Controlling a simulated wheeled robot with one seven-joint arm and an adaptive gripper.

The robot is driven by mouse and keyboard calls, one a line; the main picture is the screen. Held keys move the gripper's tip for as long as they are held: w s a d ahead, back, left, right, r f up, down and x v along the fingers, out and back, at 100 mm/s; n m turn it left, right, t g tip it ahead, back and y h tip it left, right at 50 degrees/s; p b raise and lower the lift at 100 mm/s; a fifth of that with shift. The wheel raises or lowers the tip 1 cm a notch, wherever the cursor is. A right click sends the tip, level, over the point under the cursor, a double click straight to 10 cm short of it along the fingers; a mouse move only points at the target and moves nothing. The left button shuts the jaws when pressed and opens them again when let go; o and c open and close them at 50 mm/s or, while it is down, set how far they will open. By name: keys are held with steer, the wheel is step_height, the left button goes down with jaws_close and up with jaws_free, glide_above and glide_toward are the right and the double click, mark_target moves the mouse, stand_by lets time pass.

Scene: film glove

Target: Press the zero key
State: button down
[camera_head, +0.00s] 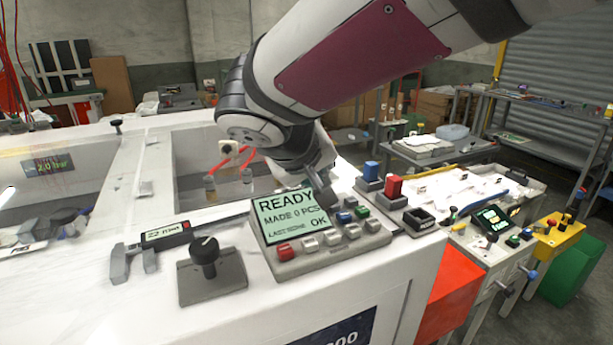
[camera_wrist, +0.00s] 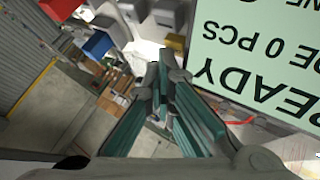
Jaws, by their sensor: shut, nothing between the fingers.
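A grey control panel (camera_head: 345,245) stands on the white machine top, with a green screen (camera_head: 290,215) reading READY, MADE 0 PCS, LAST NONE and OK. A row of pale keys (camera_head: 333,237) with a red key (camera_head: 285,252) at its left end runs below the screen. A blue key (camera_head: 343,217) and a green key (camera_head: 361,211) sit to its right. No key labels are legible, so I cannot tell which is zero. My gripper (camera_head: 335,192) is shut and empty, above the panel's upper right part. In the wrist view its fingertips (camera_wrist: 164,68) appear beside the screen (camera_wrist: 260,60).
Raised blue (camera_head: 370,168) and red (camera_head: 393,185) buttons and a dark open box (camera_head: 418,218) stand right of the panel. The machine's front edge is close.

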steer(key=shift+s+a+f, duration=0.15)
steer(key=shift+a+f, duration=0.05)
steer(key=shift+f, duration=0.25)
steer(key=shift+a+r+p, duration=0.25)
steer(key=shift+r+p, duration=0.3)
steer(key=shift+r, duration=0.5)
steer(key=shift+d+r, duration=0.1)
steer(key=shift+r, duration=0.05)
step_height(320, 180, up, 5)
steer(key=p, duration=0.3)
steer(key=shift+d, duration=0.1)
